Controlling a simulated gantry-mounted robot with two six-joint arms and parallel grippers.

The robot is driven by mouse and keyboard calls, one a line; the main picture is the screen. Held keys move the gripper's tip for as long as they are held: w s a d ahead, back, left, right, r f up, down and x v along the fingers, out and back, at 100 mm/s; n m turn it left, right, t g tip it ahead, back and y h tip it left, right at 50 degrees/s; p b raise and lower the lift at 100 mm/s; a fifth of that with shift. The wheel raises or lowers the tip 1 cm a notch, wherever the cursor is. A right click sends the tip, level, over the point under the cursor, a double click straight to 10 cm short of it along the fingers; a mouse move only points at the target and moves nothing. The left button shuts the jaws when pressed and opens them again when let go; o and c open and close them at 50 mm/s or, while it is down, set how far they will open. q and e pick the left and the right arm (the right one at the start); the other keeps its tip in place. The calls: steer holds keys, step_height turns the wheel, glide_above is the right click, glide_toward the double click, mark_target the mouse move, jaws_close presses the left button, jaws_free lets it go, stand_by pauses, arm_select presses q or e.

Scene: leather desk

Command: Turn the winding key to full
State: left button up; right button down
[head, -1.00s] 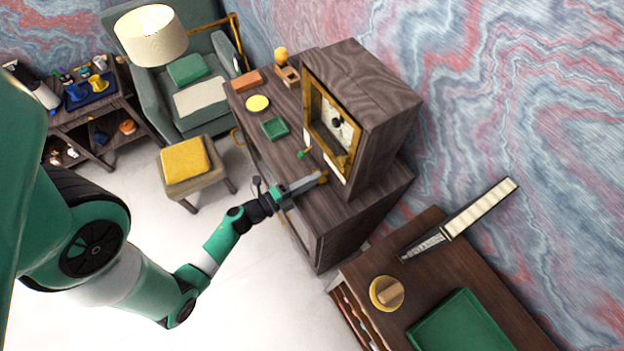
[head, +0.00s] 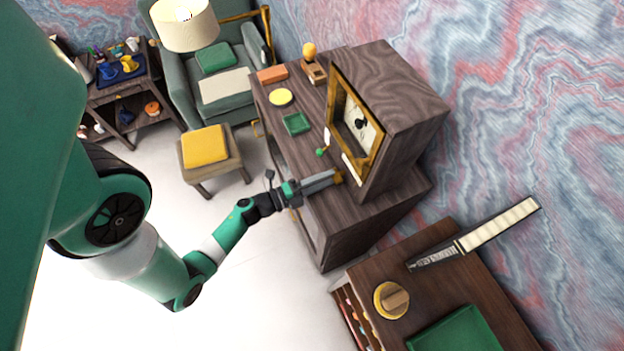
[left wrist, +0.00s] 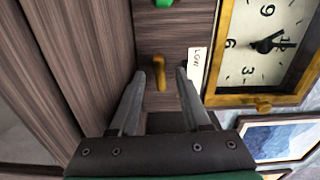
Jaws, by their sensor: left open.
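The winding key is a small brass, bent lever (left wrist: 159,72) on the dark wood front of the clock. In the head view the key (head: 339,178) shows at the tip of my left gripper (head: 328,181). In the left wrist view the two grey fingers are apart, one on each side of the key, with gaps visible to both sides. A white label (left wrist: 195,65), apparently reading "LOW", is beside the right finger. The clock dial (left wrist: 265,42) has a brass frame. My right gripper is not in view.
A green knob (head: 321,152) sits near the key. On the cabinet top lie a green tray (head: 297,124), a yellow disc (head: 280,97) and an orange block (head: 272,74). A lower desk (head: 375,267) stands at right with a brass-rimmed round piece (head: 391,300). Floor is clear below the arm.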

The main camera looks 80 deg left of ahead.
arm_select(q)
steer(key=v, duration=1)
steer(key=shift+s+d, duration=0.2)
steer(key=shift+s, duration=0.05)
